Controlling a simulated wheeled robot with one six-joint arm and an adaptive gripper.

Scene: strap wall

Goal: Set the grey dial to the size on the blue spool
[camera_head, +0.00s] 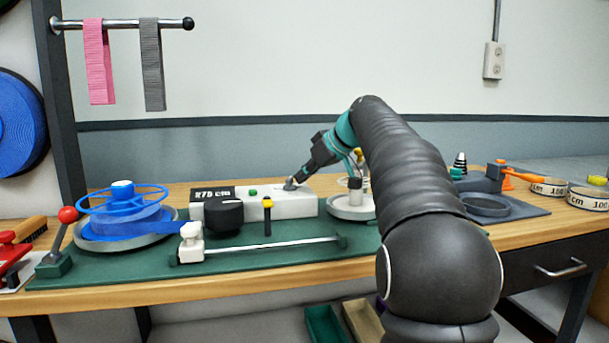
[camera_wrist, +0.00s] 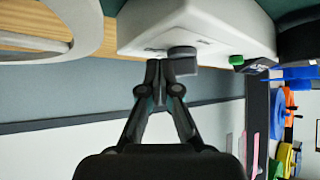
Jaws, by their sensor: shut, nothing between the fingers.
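The grey dial (camera_head: 290,186) is a small knob on the white box (camera_head: 292,206), at my gripper's tips. In the wrist view the grey dial (camera_wrist: 183,54) shows just right of the fingertips; whether they touch it I cannot tell. My gripper (camera_head: 297,181) is shut and empty; its fingers (camera_wrist: 158,66) lie together in the wrist view. The blue spool (camera_head: 125,222) sits on a round metal plate at the left of the green mat. Another blue roll (camera_head: 18,125) hangs on the left wall. I can read no size on either. The dial's setting is not readable.
A yellow-topped lever (camera_head: 267,214), metal rod (camera_head: 268,247) and red-knobbed lever (camera_head: 66,222) stand nearby. Tape rolls (camera_head: 549,187) lie far right.

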